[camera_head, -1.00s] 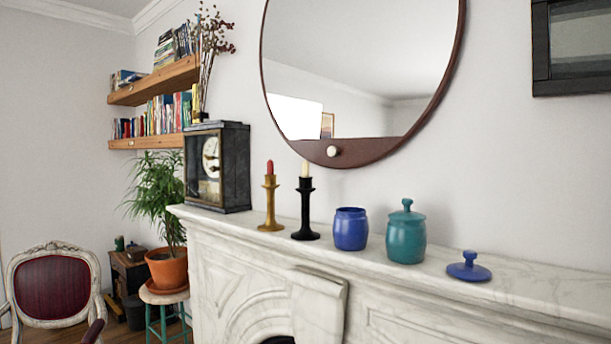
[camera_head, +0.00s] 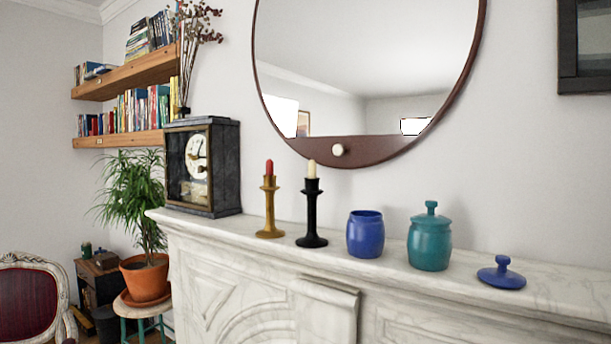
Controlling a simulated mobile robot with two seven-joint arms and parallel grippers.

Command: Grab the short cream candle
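The short cream candle (camera_head: 311,169) stands upright in a black candlestick (camera_head: 311,214) on the marble mantel (camera_head: 463,289). To its left, a red candle (camera_head: 269,168) stands in a brass-coloured candlestick (camera_head: 269,208). Neither of my grippers shows in the head view.
Right of the black candlestick stand an open blue jar (camera_head: 365,234), a lidded teal jar (camera_head: 430,238) and a loose blue lid (camera_head: 502,273). A black clock (camera_head: 203,167) stands at the mantel's left end. A round mirror (camera_head: 366,156) hangs above. The mantel front strip is clear.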

